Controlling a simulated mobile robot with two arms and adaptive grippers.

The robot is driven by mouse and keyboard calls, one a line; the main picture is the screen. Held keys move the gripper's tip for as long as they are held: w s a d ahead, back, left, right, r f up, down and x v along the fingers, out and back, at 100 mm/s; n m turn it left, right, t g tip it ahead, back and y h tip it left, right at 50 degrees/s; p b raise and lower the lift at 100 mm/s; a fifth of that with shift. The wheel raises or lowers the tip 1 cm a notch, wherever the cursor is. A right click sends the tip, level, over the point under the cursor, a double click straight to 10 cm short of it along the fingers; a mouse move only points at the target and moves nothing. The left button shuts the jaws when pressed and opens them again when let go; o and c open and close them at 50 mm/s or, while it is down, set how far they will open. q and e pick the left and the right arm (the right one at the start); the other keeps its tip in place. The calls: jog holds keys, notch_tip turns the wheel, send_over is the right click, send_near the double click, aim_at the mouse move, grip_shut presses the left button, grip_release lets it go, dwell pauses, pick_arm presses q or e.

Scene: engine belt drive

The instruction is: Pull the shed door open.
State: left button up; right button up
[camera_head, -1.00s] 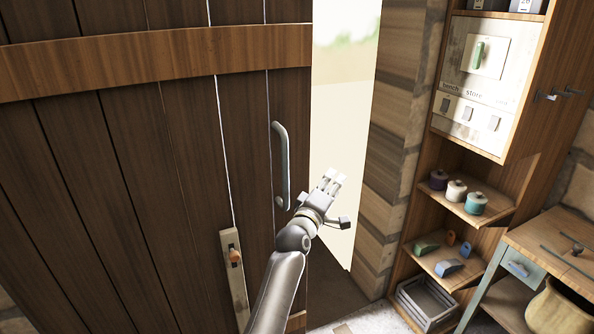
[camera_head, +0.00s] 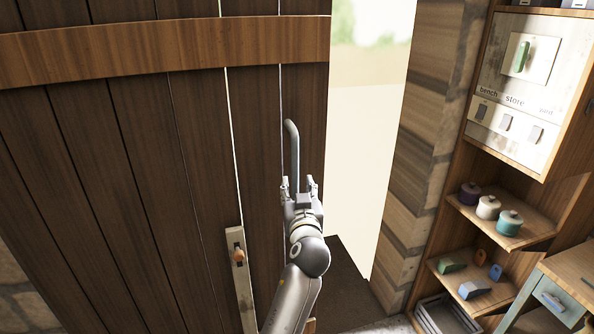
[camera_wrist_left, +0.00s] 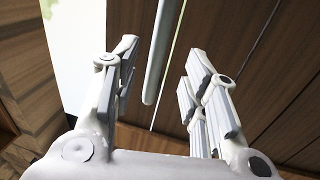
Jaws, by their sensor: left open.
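The shed door (camera_head: 150,150) is dark wooden planks with a lighter cross rail. It stands partly open, with a bright gap to the outside at its right edge. A grey vertical bar handle (camera_head: 292,148) is fixed near that edge. My left gripper (camera_head: 300,184) is open at the handle's lower part in the head view, its fingers pointing up. In the left wrist view the handle (camera_wrist_left: 162,50) comes down between the two spread fingers, which are not closed on it. The handle's lower end is hidden behind the gripper in the head view. My right gripper is not in view.
A wooden latch plate with an orange knob (camera_head: 239,256) is low on the door. A timber wall post (camera_head: 420,140) borders the opening. To the right is a shelf unit (camera_head: 470,225) with several pots and blocks, and a small table (camera_head: 575,270).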

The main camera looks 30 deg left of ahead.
aim_at(296, 173)
pick_arm(q)
jog(key=p+x, duration=0.2)
jog(key=x, duration=0.7)
jog(key=shift+a, duration=0.1)
jog(key=shift+c, duration=0.5)
grip_shut()
